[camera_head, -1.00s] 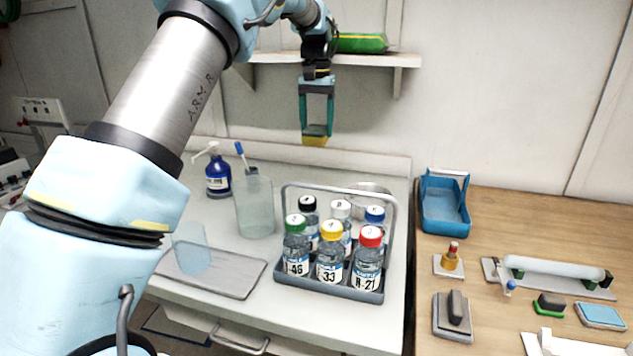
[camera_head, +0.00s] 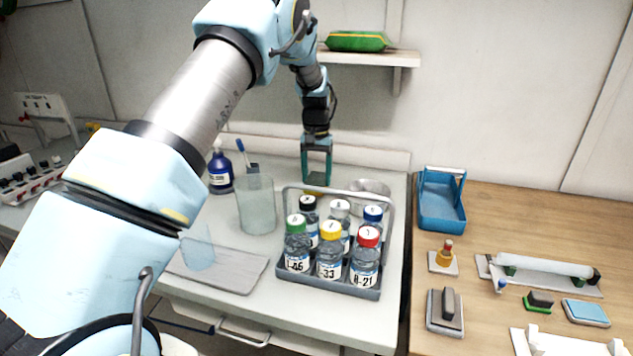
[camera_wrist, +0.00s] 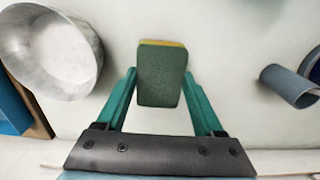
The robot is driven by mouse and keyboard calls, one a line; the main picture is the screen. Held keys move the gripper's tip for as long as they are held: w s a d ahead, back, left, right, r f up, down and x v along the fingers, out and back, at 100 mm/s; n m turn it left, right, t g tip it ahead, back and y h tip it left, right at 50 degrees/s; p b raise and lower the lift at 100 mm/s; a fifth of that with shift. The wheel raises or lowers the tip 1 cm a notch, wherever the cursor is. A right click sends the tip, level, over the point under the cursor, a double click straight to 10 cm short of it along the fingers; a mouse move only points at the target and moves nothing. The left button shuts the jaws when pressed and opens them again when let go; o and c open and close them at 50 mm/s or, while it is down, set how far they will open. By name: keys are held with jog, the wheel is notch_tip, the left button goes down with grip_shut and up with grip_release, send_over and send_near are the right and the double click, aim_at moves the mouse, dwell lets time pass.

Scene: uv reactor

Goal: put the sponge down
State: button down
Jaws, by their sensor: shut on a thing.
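The sponge (camera_wrist: 162,78) is dark green with a thin yellow layer along its far edge. In the wrist view it sits between the tips of my gripper's teal fingers. My gripper (camera_head: 316,180) is shut on it and points down over the back of the pale counter (camera_head: 385,320), behind the bottle carrier. In the head view the sponge is mostly hidden by the carrier and bottles; only a little yellow shows below the fingers. I cannot tell whether the sponge touches the counter.
A grey carrier (camera_head: 325,287) with several capped bottles stands in front of my gripper. A metal bowl (camera_wrist: 50,55) is close beside the sponge. A clear beaker (camera_head: 256,207) and a blue pump bottle (camera_head: 220,172) stand left. A shelf (camera_head: 370,57) with a green packet is above.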

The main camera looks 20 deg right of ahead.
aim_at(317, 179)
jog(key=shift+f, duration=1.55)
grip_release()
jog(key=shift+r, duration=0.15)
notch_tip(317, 179, up, 12)
jog(key=b, duration=0.3)
